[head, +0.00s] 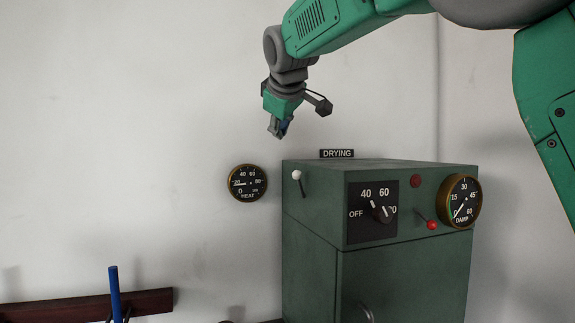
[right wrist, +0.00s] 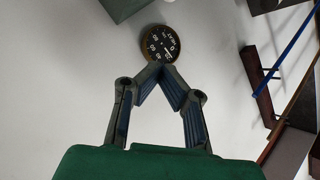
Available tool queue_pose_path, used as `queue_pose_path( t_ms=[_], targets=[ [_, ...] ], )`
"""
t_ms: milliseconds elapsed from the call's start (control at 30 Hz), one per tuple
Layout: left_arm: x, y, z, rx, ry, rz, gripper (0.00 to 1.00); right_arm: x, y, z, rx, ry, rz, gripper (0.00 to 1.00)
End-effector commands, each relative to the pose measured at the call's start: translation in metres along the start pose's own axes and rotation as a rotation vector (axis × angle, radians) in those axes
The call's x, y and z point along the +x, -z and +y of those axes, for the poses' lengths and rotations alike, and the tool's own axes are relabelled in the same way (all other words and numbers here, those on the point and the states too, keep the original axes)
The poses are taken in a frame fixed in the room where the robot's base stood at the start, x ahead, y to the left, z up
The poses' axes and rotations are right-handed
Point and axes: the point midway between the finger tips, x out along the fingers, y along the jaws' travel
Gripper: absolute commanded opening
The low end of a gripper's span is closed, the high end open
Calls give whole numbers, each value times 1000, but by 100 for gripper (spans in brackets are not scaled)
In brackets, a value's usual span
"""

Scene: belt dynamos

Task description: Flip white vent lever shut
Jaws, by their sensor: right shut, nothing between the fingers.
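The white lever (head: 297,176) is a white knob on a thin dark stem on the left side of the green drying cabinet (head: 384,278). Its stem slants up, with the knob at the upper end. My right gripper (head: 277,134) is shut and empty, in the air above and slightly left of the lever, apart from it. The right wrist view shows the fingertips of my right gripper (right wrist: 163,68) closed together. The lever cannot be made out in that view. My left gripper is not in view.
A red-knobbed lever (head: 432,225), a dial knob (head: 381,213) and a damp gauge (head: 461,202) are on the cabinet front. The heat gauge (head: 247,183) is on the wall left of the cabinet. A blue rod (head: 115,292) stands at lower left.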

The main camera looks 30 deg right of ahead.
Motion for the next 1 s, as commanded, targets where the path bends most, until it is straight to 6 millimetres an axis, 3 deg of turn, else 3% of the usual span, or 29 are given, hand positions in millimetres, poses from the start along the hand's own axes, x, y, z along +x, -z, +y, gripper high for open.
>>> queue_pose_path(
  t_ms=[167,600,800,1000],
  targets=[
    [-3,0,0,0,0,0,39,13,0,0,0,2,-3,0],
    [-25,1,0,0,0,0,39,102,0,1,1,3,-3,0],
    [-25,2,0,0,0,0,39,105,-30,0,2,1,-1,0],
    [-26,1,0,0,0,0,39,109,-39,0,1,0,0,0]
  ],
)
